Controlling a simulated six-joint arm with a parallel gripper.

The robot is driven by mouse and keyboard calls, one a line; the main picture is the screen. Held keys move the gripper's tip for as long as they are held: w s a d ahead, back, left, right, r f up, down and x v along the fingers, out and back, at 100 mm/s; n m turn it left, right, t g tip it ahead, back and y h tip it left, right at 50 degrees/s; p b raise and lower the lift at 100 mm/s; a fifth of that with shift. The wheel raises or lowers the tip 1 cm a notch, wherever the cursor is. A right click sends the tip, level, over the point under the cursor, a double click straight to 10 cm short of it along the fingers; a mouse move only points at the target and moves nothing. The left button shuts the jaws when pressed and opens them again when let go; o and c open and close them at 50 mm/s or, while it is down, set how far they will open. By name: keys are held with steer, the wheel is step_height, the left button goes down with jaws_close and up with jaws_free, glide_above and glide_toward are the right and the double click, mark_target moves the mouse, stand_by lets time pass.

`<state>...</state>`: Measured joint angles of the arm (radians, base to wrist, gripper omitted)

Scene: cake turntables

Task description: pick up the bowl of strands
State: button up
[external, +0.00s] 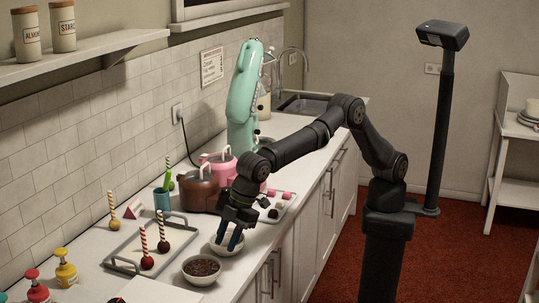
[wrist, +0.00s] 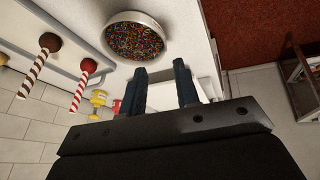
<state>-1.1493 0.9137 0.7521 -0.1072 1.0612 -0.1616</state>
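A white bowl of multicoloured strands (external: 203,278) stands on the worktop near the front edge in the external view. A bowl of multicoloured strands also shows at the top of the wrist view (wrist: 134,40), beyond and left of my fingertips. My gripper (external: 229,242) points down with its two blue fingers apart. In the external view, the fingers overlap a second white bowl (external: 215,246), just behind the strands bowl; its contents are largely hidden. I cannot tell whether the fingers touch that bowl. In the wrist view, nothing is clearly held between the fingertips (wrist: 161,70).
A tray (external: 118,262) with striped-stick cake pops lies left of the bowls. Yellow (external: 66,272) and red (external: 38,290) bottles stand at the near left. A brown pot (external: 198,190), a pink pot (external: 218,168) and a tray of small sweets (external: 287,197) stand behind my gripper.

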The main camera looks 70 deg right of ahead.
mark_target(202, 273)
steer(key=x, duration=0.9)
steer(key=shift+s+a, duration=0.1)
steer(key=shift+s, duration=0.15)
jaws_close()
